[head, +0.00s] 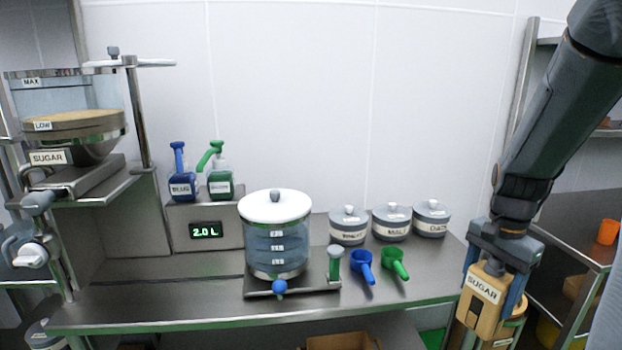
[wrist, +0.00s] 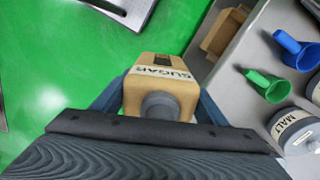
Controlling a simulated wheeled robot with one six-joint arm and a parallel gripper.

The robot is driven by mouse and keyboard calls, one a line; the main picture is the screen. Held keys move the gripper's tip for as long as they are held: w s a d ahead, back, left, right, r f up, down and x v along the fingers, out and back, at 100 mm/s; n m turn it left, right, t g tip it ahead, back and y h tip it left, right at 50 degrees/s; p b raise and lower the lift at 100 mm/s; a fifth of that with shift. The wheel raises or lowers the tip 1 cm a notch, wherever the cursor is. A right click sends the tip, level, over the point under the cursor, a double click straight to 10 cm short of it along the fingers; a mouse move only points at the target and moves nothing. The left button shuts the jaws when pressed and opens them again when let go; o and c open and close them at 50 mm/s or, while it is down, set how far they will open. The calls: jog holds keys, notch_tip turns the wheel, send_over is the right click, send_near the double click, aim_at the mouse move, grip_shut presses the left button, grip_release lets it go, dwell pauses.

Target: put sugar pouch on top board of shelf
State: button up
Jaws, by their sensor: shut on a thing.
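The sugar pouch (head: 483,292) is a tan block-like pouch with a white SUGAR label and a grey cap. My gripper (head: 494,283) is shut on it and holds it upright off the right end of the steel counter. In the wrist view the pouch (wrist: 163,88) sits between the two blue fingers, above the green floor. At the right of the head view a steel shelf unit (head: 585,228) shows in part behind my arm. An upper board (head: 609,133) of it is just visible at the right edge; most of it is hidden by my arm.
The steel counter (head: 180,303) holds a clear lidded tank (head: 277,240), blue (head: 363,267) and green (head: 396,263) scoops and several grey canisters (head: 391,222). An orange cup (head: 608,232) stands on the right unit. A sugar hopper (head: 70,125) is at left.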

jog(key=w+a+f+n, duration=0.2)
jog(key=a+f, duration=0.1)
jog(key=w+a+f+n, duration=0.2)
jog(key=a+f+n, duration=0.1)
jog(key=a+f, duration=0.1)
jog(key=w+a+f+n, duration=0.2)
jog(key=a+f, duration=0.2)
jog(key=shift+w+f, duration=0.1)
jog(key=shift+f, duration=0.15)
jog(key=w+a+f+n, duration=0.1)
jog(key=a+f+n, duration=0.5)
jog(key=a+f, duration=0.3)
jog(key=shift+a, duration=0.15)
jog(key=shift+a+f, duration=0.1)
jog(key=shift+f, duration=0.05)
